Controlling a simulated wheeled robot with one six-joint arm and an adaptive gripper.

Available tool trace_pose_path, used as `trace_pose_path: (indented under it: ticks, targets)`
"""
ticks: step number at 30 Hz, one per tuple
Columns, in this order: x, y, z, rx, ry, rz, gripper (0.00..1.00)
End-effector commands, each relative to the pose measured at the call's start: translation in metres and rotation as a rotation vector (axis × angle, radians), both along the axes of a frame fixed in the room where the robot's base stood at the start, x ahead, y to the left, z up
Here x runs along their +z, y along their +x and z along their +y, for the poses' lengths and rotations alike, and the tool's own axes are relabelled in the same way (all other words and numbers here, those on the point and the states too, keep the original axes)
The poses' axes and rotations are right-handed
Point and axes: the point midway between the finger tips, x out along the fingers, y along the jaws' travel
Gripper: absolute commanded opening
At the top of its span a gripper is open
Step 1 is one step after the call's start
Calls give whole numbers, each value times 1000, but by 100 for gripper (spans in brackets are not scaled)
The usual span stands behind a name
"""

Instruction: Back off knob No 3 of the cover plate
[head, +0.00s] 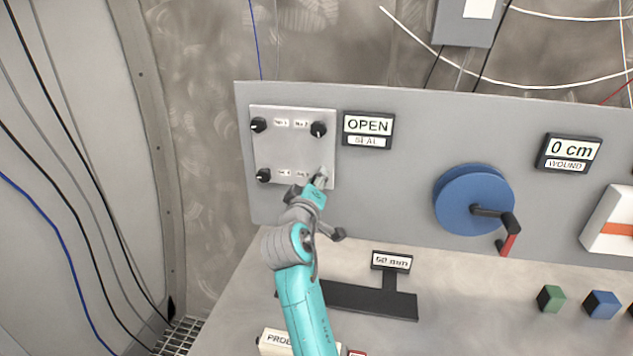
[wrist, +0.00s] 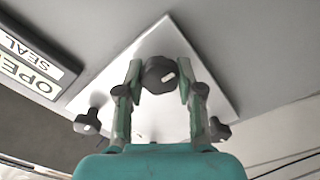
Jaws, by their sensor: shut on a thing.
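The cover plate (head: 292,150) is a pale square on the grey panel, with a black knob near each corner. Knob No 3 is at its lower right, hidden behind my gripper (head: 319,180) in the head view. In the wrist view, the dark round knob No 3 (wrist: 159,75) with a white mark sits between the fingers of my gripper (wrist: 160,82), which are shut on it. The top left knob (head: 259,125), top right knob (head: 318,129) and bottom left knob (head: 263,175) are apart from my gripper. The cover plate (wrist: 165,38) lies flat behind the knob.
A sign reading OPEN SEAL (head: 368,129) is right of the plate. A blue reel (head: 466,199) with a red-handled crank and a 0 cm sign (head: 569,152) stand farther right. A dark bracket (head: 362,299) and green (head: 551,298) and blue (head: 602,304) blocks are on the bench below.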

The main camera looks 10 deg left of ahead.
Motion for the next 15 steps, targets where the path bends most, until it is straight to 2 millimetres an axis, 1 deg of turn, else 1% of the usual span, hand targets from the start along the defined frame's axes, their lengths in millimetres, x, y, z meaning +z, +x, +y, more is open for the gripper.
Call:
trace_pose_path:
  ticks: [1,2,3,4,12,15]
  targets:
    - [-1,0,0,1,0,1,39]
    - [-1,0,0,1,0,1,47]
    - [-1,0,0,1,0,1,57]
    - [-1,0,0,1,0,1,63]
    - [0,0,0,1,1,1,63]
    - [0,-3,1,1,1,1,63]
